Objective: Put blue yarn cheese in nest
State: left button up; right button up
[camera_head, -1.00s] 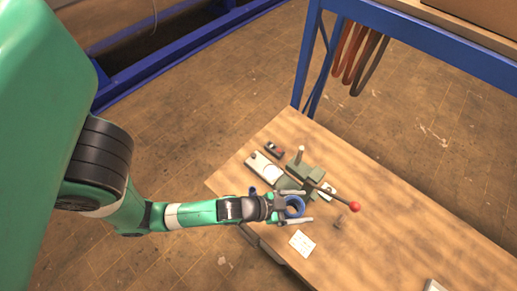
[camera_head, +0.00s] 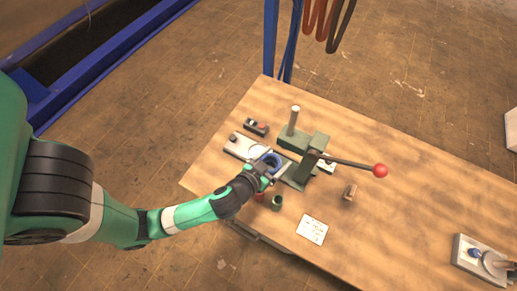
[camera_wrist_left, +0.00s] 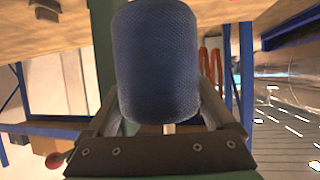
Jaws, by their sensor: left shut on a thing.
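My left gripper (camera_head: 267,170) is shut on the blue yarn cheese (camera_head: 272,159) at the near left side of the green press. In the left wrist view the yarn cheese (camera_wrist_left: 155,62) is a blue textured cylinder between the two fingers, with a pale rod end showing below it. A pale plate (camera_head: 240,146) with a dark knob and a round ring lies just beyond the gripper; it may be the nest, but I cannot tell for sure. Whether the cheese touches anything below is hidden. My right gripper is not in view.
The green press (camera_head: 296,168) has an upright post and a lever with a red ball (camera_head: 380,170). A small dark box (camera_head: 256,127), a green cup (camera_head: 277,202), a white card (camera_head: 312,230) and a brown piece (camera_head: 350,192) lie around.

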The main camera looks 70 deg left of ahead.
pick_arm(q)
jog(key=a+f+p, duration=0.1)
jog(key=a+f, duration=0.2)
jog(key=a, duration=0.5)
jog(key=shift+w+a+f, duration=0.25)
jog(key=shift+w+a, duration=0.05)
jog(key=shift+a, duration=0.05)
jog(key=a+f, duration=0.1)
jog(key=f, duration=0.1)
jog(key=a+f+b, duration=0.1)
jog(key=a, duration=0.1)
jog(key=a+f, duration=0.1)
jog(key=f, duration=0.1)
jog(key=shift+w+a+f, duration=0.25)
jog(key=shift+a+f, duration=0.05)
jog(key=shift+f, duration=0.05)
jog(key=shift+a+f+b, duration=0.1)
jog(key=shift+f+b, duration=0.15)
jog(key=shift+b, duration=0.15)
notch_tip(320, 180, down, 3)
jog(key=shift+a+r+b, duration=0.15)
jog(key=shift+b, duration=0.5)
jog(key=shift+f, duration=0.3)
jog(key=shift+r, duration=0.1)
